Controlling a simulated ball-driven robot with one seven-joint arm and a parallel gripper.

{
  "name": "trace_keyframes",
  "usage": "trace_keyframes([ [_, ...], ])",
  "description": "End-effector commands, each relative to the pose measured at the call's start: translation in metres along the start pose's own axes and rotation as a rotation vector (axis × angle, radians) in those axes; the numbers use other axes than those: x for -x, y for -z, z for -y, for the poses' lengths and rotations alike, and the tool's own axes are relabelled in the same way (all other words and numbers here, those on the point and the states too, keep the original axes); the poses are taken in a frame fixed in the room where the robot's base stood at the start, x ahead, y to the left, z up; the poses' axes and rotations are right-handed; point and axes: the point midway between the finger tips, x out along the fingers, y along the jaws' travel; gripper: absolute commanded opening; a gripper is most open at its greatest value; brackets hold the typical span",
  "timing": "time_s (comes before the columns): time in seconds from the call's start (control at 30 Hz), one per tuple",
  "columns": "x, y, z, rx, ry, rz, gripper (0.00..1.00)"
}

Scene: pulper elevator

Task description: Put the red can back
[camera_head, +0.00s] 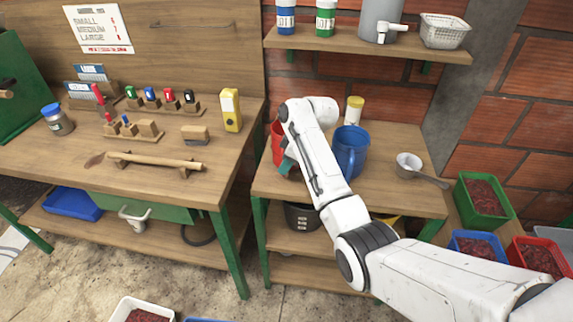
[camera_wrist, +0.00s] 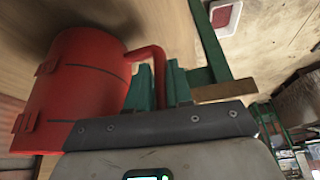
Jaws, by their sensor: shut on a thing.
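The red can (camera_wrist: 78,92) fills the left of the wrist view, with its side handle toward my gripper (camera_wrist: 160,88). The green fingers are shut on the handle (camera_wrist: 158,58). In the head view a strip of the red can (camera_head: 276,142) shows at the left edge of the right-hand table, mostly hidden behind my arm. A green fingertip of my gripper (camera_head: 287,164) shows beside it. I cannot tell whether the can touches the tabletop.
A blue jug (camera_head: 351,155) stands close to the right of my wrist. A yellow-lidded jar (camera_head: 354,110) is behind it, and a metal scoop (camera_head: 410,165) lies farther right. A shelf (camera_head: 370,47) hangs above. The left bench (camera_head: 60,152) holds stamps and a yellow box (camera_head: 231,110).

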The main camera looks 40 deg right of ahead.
Motion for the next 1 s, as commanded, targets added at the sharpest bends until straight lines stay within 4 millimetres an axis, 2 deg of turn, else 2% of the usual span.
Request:
trace_keyframes([
  [0.43,-0.0089,-0.0034,-0.0005,0.001,-0.003,-0.002,0.0],
  [0.47,-0.0093,-0.0038,-0.0004,0.0,-0.002,-0.001,0.21],
  [0.7,-0.0087,-0.0034,-0.0003,0.0,-0.002,-0.002,0.44],
  [1.0,-0.006,-0.0022,-0.0005,0.001,-0.003,-0.002,0.46],
])
